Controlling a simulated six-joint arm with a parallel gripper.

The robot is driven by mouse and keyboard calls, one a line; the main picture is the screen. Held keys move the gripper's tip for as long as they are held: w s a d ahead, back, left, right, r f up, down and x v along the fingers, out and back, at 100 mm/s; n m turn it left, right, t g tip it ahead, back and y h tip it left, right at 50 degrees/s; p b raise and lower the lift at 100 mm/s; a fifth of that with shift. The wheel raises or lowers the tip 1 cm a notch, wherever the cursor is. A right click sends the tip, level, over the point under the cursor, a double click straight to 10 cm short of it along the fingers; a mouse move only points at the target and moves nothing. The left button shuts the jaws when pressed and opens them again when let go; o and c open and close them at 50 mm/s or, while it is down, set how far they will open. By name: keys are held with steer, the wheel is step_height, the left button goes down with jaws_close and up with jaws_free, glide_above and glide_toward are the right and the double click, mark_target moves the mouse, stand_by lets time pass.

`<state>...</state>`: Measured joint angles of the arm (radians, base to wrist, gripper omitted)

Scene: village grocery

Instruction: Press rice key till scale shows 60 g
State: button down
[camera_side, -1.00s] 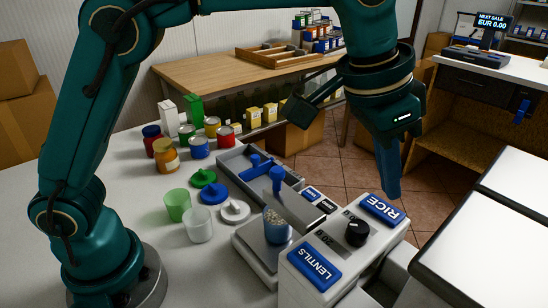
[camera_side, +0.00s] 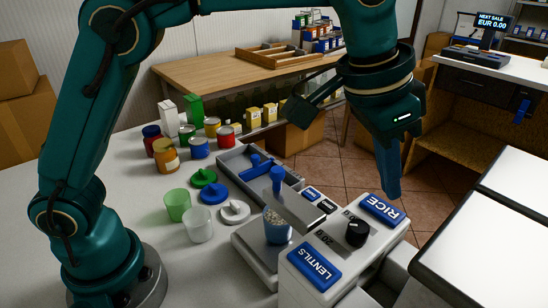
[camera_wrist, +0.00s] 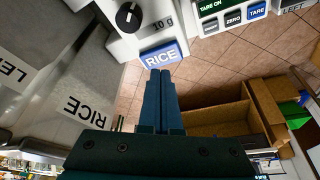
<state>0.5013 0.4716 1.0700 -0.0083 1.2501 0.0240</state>
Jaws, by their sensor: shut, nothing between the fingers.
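The dispenser has a blue RICE key (camera_side: 382,209) at its far end and a blue LENTILS key (camera_side: 314,263) at its near end. A black dial (camera_side: 357,233) sits between them. In the wrist view the RICE key (camera_wrist: 161,54) is just ahead of my fingertips, and the dial (camera_wrist: 128,17) points near "10 g". My gripper (camera_side: 392,196) is shut and empty, fingers down, over or at the RICE key; contact cannot be told. A clear cup (camera_side: 277,232) with some contents stands on the scale pan. The scale's weight readout is not legible; TARE and ZERO keys (camera_wrist: 233,19) show in the wrist view.
A grey tray (camera_side: 232,160) with blue tools lies behind the scale. Green and clear cups (camera_side: 178,206), coloured lids (camera_side: 213,192) and several cans (camera_side: 200,148) stand left. White-topped bins (camera_side: 500,235) are close on the right.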

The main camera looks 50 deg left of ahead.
mark_target(380, 208)
steer(key=shift+r, duration=2.05)
steer(key=s+a+r+n+t, duration=0.1)
steer(key=s+a+r+n, duration=0.15)
steer(key=a, duration=0.35)
steer(key=s+a+r+n+t, duration=0.1)
steer(key=s+a+r, duration=0.25)
steer(key=a, duration=0.25)
steer(key=s+a+f+n+y, duration=0.1)
steer(key=s+a+f, duration=0.2)
steer(key=s+f, duration=0.2)
steer(key=s+a+f+n+y, duration=0.1)
steer(key=s+a+f, duration=0.2)
steer(key=f, duration=0.6)
steer(key=shift+s+a, duration=0.2)
steer(key=shift+s, duration=1)
steer(key=shift+n, duration=0.25)
